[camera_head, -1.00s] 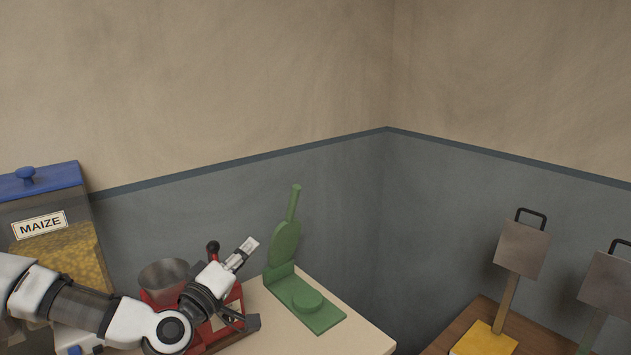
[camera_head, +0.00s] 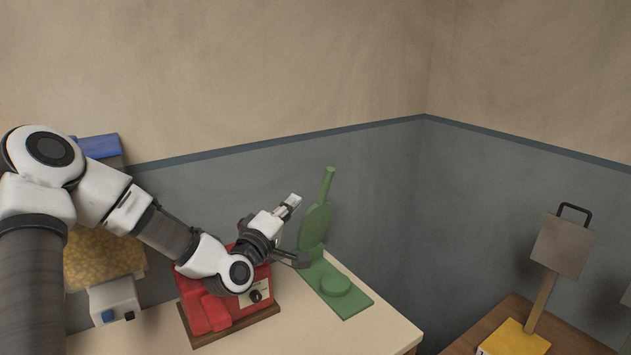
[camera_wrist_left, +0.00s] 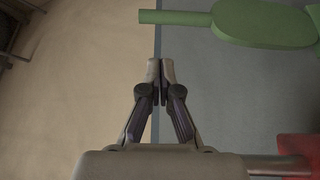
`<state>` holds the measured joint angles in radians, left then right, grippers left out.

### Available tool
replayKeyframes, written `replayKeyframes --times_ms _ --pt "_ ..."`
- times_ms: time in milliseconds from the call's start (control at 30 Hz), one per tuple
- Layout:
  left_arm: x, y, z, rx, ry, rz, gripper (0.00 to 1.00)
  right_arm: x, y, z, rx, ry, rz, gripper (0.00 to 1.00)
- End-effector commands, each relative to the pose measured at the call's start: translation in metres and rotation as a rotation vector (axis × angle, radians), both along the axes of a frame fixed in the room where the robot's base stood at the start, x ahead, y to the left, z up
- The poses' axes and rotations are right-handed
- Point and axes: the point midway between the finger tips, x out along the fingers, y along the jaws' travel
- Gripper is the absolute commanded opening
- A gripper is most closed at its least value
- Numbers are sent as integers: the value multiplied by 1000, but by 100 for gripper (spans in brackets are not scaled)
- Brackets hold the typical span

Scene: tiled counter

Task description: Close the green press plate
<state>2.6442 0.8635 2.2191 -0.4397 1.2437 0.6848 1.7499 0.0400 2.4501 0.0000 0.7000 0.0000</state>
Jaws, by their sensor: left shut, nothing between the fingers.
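The green press (camera_head: 337,286) stands on the pale counter near its right end. Its upper plate (camera_head: 315,222) is raised upright, with the handle (camera_head: 327,184) pointing up, and its base lies flat with a round raised disc. My left gripper (camera_head: 294,201) is shut and empty, just left of the raised plate at about the height of its top. In the left wrist view the shut fingertips (camera_wrist_left: 160,66) are apart from the green plate (camera_wrist_left: 262,24) and its handle, which lie at the upper right. My right gripper does not show.
A red machine (camera_head: 210,306) on a dark board sits on the counter (camera_head: 370,338) beneath my left arm. A maize container (camera_head: 100,262) with a blue lid is partly hidden behind my arm. A separate wooden table at right holds a plate on a post (camera_head: 562,246).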

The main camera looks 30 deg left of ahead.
Motion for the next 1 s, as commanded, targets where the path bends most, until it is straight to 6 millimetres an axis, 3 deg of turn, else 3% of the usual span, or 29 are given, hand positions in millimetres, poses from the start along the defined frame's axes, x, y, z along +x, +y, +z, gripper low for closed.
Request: replayKeyframes --times_ms 300,500,667,1000 --pt "69 7 14 5 1 0 0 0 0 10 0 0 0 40" --pt "102 11 19 3 2 0 0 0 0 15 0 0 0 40" --pt "112 13 21 0 1 0 0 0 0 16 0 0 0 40" --pt "112 12 20 1 0 0 0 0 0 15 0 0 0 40"
